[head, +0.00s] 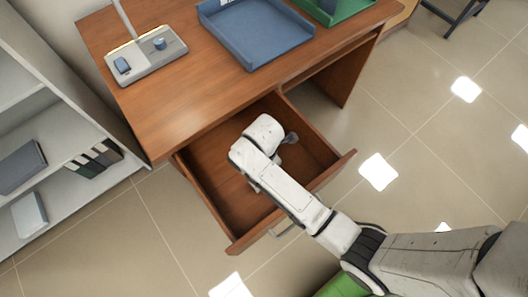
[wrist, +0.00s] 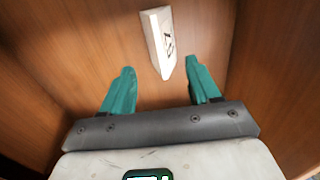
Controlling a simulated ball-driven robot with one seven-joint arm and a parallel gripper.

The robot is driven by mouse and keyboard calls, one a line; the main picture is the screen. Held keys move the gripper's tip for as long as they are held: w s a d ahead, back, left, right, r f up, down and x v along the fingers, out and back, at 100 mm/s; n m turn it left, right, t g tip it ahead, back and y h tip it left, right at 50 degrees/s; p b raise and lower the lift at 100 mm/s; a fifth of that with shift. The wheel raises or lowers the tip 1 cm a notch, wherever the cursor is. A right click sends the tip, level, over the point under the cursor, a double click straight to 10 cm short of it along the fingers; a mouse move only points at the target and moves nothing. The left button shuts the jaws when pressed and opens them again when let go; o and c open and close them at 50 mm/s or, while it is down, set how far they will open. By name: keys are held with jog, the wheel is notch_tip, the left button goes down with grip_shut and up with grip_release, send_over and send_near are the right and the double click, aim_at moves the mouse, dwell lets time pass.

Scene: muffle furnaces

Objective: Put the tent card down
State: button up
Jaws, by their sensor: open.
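The tent card (wrist: 158,42) shows in the wrist view as a small white folded prism with a dark mark on one face. It is on the wooden floor of the open drawer (head: 328,171). My gripper (wrist: 158,70) is open, its two green fingers spread, with the card's near end between or just beyond the fingertips. I see no finger closed on the card. In the head view my arm reaches down into the drawer and hides the card and the fingers.
The drawer is pulled out from a brown desk (head: 165,108), its walls close around my gripper. On the desk are a blue tray (head: 262,42), a green tray (head: 350,8) and a lamp base (head: 146,62). A shelf unit (head: 75,135) stands at left.

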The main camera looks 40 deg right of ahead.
jog(key=shift+r, duration=2)
